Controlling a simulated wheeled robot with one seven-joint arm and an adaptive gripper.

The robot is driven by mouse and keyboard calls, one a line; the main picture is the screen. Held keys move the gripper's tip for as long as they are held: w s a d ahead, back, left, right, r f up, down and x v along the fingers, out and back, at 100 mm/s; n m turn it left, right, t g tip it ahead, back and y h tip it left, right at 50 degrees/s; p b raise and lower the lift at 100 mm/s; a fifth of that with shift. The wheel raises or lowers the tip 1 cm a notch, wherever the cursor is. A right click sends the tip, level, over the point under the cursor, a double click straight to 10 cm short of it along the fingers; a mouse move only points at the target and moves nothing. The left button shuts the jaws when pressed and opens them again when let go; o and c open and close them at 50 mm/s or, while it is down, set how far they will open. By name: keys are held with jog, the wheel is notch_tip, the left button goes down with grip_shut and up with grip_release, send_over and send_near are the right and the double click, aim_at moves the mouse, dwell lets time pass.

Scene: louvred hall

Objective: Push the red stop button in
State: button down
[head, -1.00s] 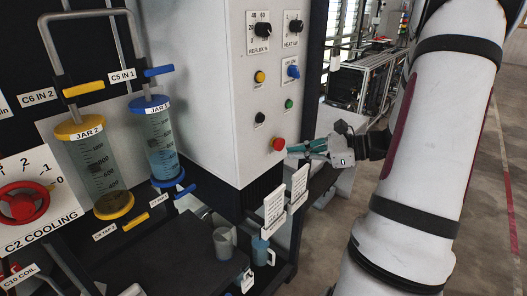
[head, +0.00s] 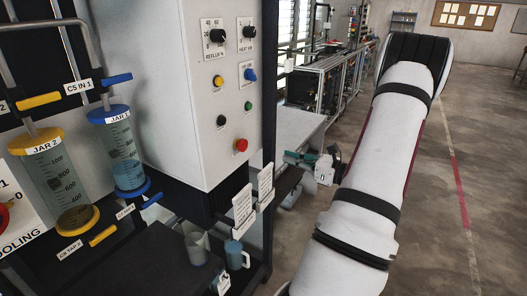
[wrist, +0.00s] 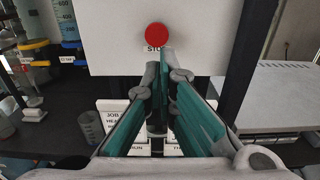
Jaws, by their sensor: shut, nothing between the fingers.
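The red stop button (head: 241,145) is low on the right-hand face of the white control cabinet. In the wrist view the red button (wrist: 157,34) is a round red disc above a partly hidden "STOP" label. My gripper (head: 290,157) is to the right of the button in the head view, with a clear gap between them. In the wrist view my gripper's teal fingers (wrist: 160,75) are shut and empty, pointing toward the cabinet face just below the button. The fingertips cover part of the label.
Open floor lies to the right.

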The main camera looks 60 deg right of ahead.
aim_at(245, 145)
jog(key=w, duration=0.9)
jog(key=w+a, duration=0.1)
jog(key=w, duration=0.3)
jog(key=shift+w+p, duration=0.35)
jog(key=shift+p, duration=0.05)
jog(key=shift+w, duration=0.1)
